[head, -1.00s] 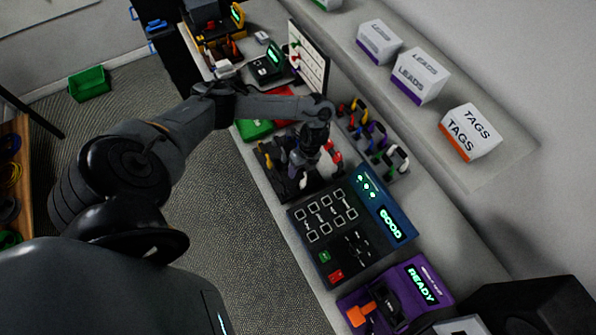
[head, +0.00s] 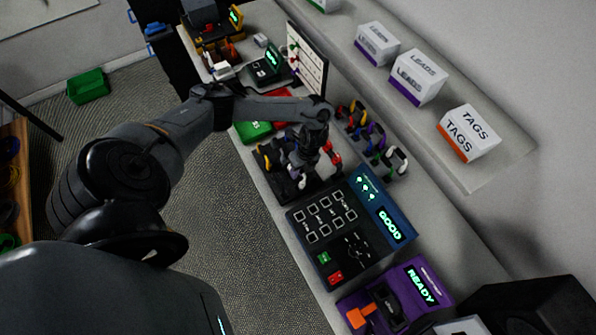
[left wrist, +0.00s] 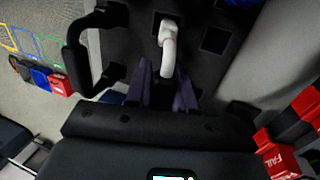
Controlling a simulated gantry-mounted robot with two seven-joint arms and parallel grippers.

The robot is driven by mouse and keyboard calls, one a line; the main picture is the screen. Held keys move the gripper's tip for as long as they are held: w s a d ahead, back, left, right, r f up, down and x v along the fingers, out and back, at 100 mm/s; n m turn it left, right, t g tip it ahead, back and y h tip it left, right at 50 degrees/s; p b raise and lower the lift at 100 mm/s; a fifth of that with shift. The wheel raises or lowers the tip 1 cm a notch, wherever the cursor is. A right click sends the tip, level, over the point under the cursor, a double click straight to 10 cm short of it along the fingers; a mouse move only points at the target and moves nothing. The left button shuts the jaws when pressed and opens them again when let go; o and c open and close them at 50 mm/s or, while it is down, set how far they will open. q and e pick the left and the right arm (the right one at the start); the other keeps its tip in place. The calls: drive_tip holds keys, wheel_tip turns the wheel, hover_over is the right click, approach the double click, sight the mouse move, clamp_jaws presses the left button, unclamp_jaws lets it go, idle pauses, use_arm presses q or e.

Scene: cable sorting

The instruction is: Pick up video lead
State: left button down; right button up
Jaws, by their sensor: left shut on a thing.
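My left gripper (head: 304,161) is over a black tray (head: 281,185) on the bench in the head view. In the left wrist view its two dark purplish fingers (left wrist: 163,92) are shut on a white-grey lead (left wrist: 168,48), whose curved end stands up beyond the fingertips. I cannot read any label that says whether this is the video lead. The gripper hides part of the tray. My right gripper is not in view.
A blue tester (head: 350,222) reading GOOD and a purple device (head: 420,285) reading READY stand nearer. A rack of coloured leads (head: 378,140) is behind the tray. Green (head: 253,130) and red bins are farther along. Boxes (head: 418,75) line the shelf.

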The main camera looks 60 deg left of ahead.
use_arm(q)
wheel_tip(320, 180, up, 4)
drive_tip(key=shift+r+p, duration=0.15)
drive_tip(key=shift+p, duration=0.85)
drive_tip(key=w+d+r+p, duration=0.2)
drive_tip(key=d+r+p, duration=0.4)
drive_tip(key=d+r, duration=0.3)
drive_tip(key=shift+w+d+r+p, duration=0.25)
drive_tip(key=shift+w+d+p, duration=0.1)
drive_tip(key=shift+d, duration=0.85)
